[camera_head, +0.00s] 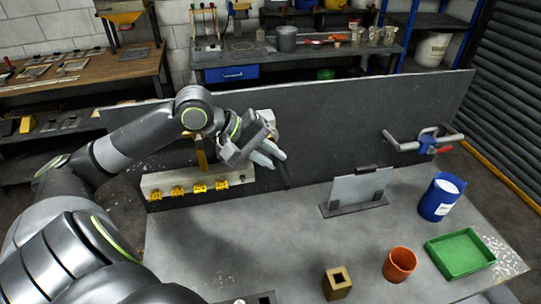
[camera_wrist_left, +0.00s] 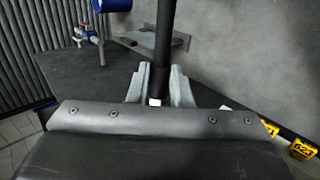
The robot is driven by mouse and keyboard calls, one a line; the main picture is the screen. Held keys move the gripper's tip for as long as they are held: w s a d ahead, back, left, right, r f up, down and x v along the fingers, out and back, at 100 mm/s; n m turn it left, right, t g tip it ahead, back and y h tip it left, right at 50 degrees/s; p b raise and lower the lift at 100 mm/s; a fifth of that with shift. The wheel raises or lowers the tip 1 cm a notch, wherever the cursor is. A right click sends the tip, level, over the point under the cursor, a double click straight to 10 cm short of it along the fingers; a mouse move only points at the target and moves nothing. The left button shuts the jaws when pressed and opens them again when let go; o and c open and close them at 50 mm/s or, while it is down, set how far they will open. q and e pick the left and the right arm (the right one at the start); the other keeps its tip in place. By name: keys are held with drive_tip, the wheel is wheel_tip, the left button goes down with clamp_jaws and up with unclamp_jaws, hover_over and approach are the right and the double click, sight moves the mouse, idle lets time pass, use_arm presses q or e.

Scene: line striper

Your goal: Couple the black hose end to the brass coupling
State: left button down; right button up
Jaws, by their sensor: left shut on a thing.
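My left gripper (camera_head: 278,157) is in front of the dark upright panel, above the back of the workbench. Its two grey fingers (camera_wrist_left: 158,90) are shut on the black hose (camera_wrist_left: 162,45), which runs between them in the left wrist view. A small white tip shows at the hose's near end, by the finger bases. In the head view the hose is only a thin dark strip (camera_head: 286,176) beside the fingers. I cannot make out the brass coupling for certain in either view. My right gripper is not in view.
A pale block with yellow tags (camera_head: 200,190) stands below my left forearm. A plate on a stand (camera_head: 361,188), a blue container (camera_head: 440,198), an orange cup (camera_head: 399,264), a green tray (camera_head: 460,255) and a brass-coloured square block (camera_head: 337,284) are on the bench. A blue valve (camera_head: 428,140) is on the panel.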

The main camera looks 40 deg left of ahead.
use_arm(q)
drive_tip(key=shift+w+a+p, duration=0.3)
drive_tip(key=shift+w+a, duration=0.05)
drive_tip(key=shift+a, duration=0.1)
idle(0.6)
drive_tip(key=shift+w+a+p, duration=0.5)
drive_tip(key=shift+w+a, duration=0.05)
drive_tip(key=shift+a, duration=0.05)
idle(0.4)
drive_tip(key=c, duration=0.9)
unclamp_jaws()
drive_tip(key=shift+a, duration=0.1)
drive_tip(key=p+v, duration=0.7)
idle(0.4)
